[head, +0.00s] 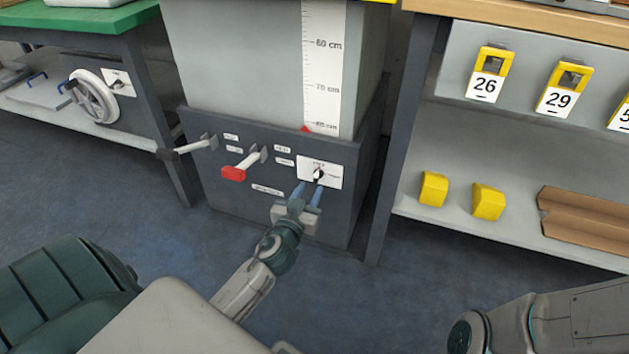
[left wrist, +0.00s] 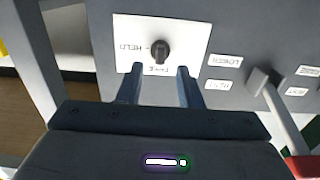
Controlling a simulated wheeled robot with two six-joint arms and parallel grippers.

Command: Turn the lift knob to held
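The lift knob (head: 319,175) is a small dark knob on a white plate (head: 333,183) low on the grey lift column. It also shows in the left wrist view (left wrist: 160,50), upright on its plate, with HELD printed to its left and an inverted word, apparently FREE, below it. The knob's long side lines up with the FREE word. My left gripper (head: 309,189) is open just in front of the knob. In the left wrist view its two blue fingers (left wrist: 158,76) stand apart, tips just below the knob, nothing between them. My right gripper is out of view.
A red-ended lever (head: 234,173) and a dark-ended lever (head: 170,153) stick out left of the knob. A height scale (head: 324,60) rises above. A green-topped bench (head: 80,28) with a handwheel (head: 94,96) stands left, and a shelf with yellow blocks (head: 433,189) right.

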